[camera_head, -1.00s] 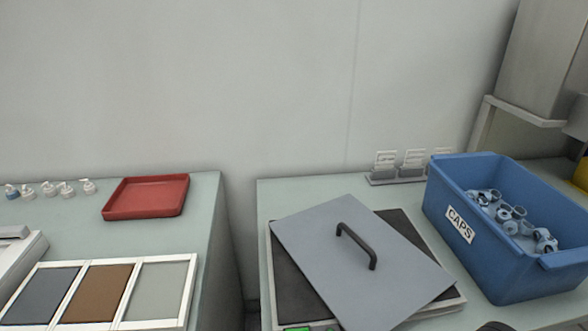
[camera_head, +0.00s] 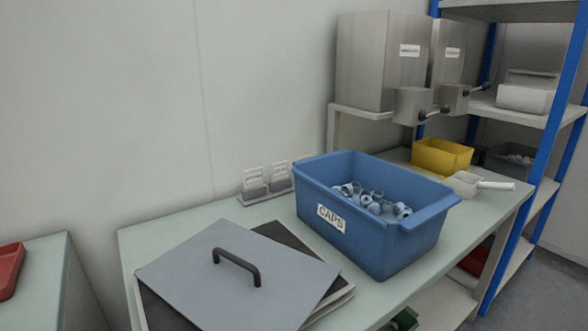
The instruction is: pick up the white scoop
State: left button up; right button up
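The white scoop (camera_head: 466,184) lies on the right end of the pale green bench (camera_head: 190,221). Its handle (camera_head: 497,186) points right, toward the bench's edge. It is in front of the yellow bin (camera_head: 441,157) and to the right of the blue CAPS bin (camera_head: 376,241). Neither of my grippers is in view.
The blue bin holds several caps (camera_head: 373,201). A grey lid with a black handle (camera_head: 235,275) lies on a scale at the front left. Steel dispensers (camera_head: 378,60) stand behind. A blue-post shelf rack (camera_head: 540,150) borders the bench at right. A red tray (camera_head: 10,268) is far left.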

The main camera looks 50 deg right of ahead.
aim_at(466, 185)
jog(key=z, duration=2.55)
jog(key=i+l+u, duration=0.35)
jog(key=l, duration=0.55)
jog(key=l+u, duration=0.4)
jog(key=l, duration=0.5)
jog(key=l+u, duration=0.35)
jog(key=l, duration=0.65)
